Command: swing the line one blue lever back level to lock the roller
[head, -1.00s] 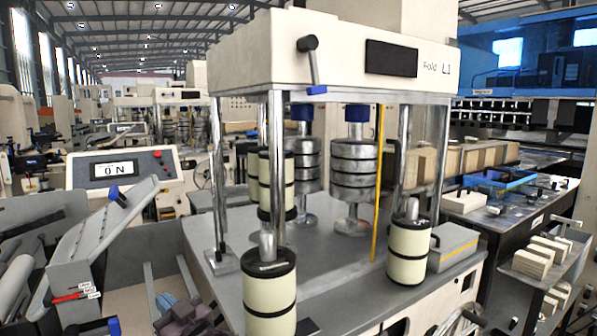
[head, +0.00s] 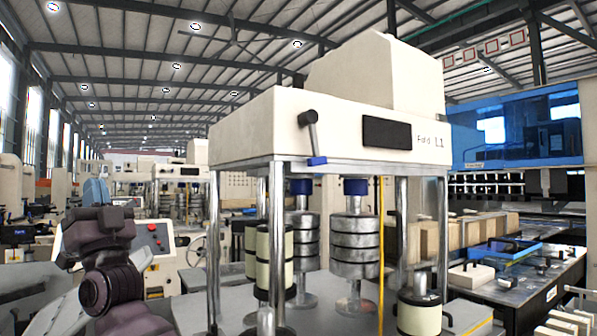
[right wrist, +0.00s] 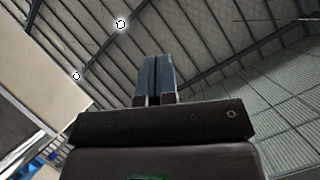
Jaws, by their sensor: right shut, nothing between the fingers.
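A lever with a dark knob and a blue end (head: 317,160) is on the front of the white machine marked Fold L1 (head: 340,130). It hangs steeply down, tilted slightly, not level. My right gripper (head: 95,186) is at the left of the head view, pointing up behind my dark wrist. It is well left of this lever and apart from it. In the right wrist view its blue-grey fingers (right wrist: 156,75) are shut with nothing between them, against the roof. My left gripper is not in view.
Metal posts (head: 214,250) hold up the Fold L1 machine, with cream rolls (head: 275,260) and stacked metal discs (head: 356,245) beneath. A pale control box (head: 155,240) with a red button is partly hidden behind my right wrist. A blue machine (head: 515,135) stands at the right.

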